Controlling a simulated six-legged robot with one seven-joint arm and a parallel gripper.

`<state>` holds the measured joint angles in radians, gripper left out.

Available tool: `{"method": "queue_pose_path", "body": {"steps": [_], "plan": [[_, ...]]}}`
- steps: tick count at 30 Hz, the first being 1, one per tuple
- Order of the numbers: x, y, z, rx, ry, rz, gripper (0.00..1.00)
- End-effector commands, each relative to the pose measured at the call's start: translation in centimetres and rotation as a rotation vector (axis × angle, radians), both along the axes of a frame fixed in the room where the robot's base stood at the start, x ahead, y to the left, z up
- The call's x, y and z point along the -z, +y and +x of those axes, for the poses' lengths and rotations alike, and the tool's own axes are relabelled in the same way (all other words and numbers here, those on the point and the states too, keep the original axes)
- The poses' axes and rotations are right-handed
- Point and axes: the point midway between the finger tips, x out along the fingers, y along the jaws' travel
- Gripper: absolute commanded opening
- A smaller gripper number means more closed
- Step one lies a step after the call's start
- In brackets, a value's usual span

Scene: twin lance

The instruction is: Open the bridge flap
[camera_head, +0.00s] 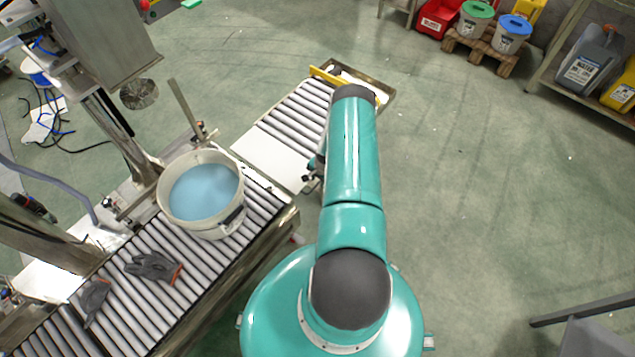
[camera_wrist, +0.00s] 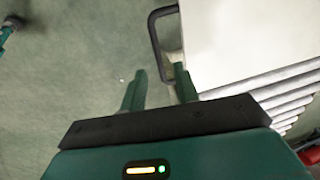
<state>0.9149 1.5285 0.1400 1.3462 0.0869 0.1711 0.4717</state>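The bridge flap (camera_head: 270,155) is a flat white panel between two stretches of roller conveyor in the head view. It lies level with the rollers. In the wrist view the white flap (camera_wrist: 215,40) fills the upper middle, with a black U-shaped handle (camera_wrist: 154,38) on its left edge. My gripper (camera_wrist: 160,70) is open, with its two green fingers apart. The lower end of the handle appears between the fingertips; I cannot tell whether they touch it. In the head view my arm hides most of the gripper, beside the flap's right edge.
A bucket of blue liquid (camera_head: 203,192) stands on the near rollers, with grey gloves (camera_head: 153,267) to its lower left. A yellow bar (camera_head: 328,77) crosses the far conveyor end. Shelves and bins stand at upper right.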

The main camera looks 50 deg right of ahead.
Motion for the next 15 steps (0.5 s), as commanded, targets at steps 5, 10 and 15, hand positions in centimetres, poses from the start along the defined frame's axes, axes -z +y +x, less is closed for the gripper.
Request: {"method": "queue_pose_path", "body": {"steps": [5, 10, 15], "plan": [[2.0, 0.1, 0.4, 0.000, 0.000, 0.000, 0.31], [2.7, 0.1, 0.5, -0.001, 0.000, 0.000, 0.31], [2.7, 0.1, 0.5, -0.001, 0.000, 0.000, 0.31]]}}
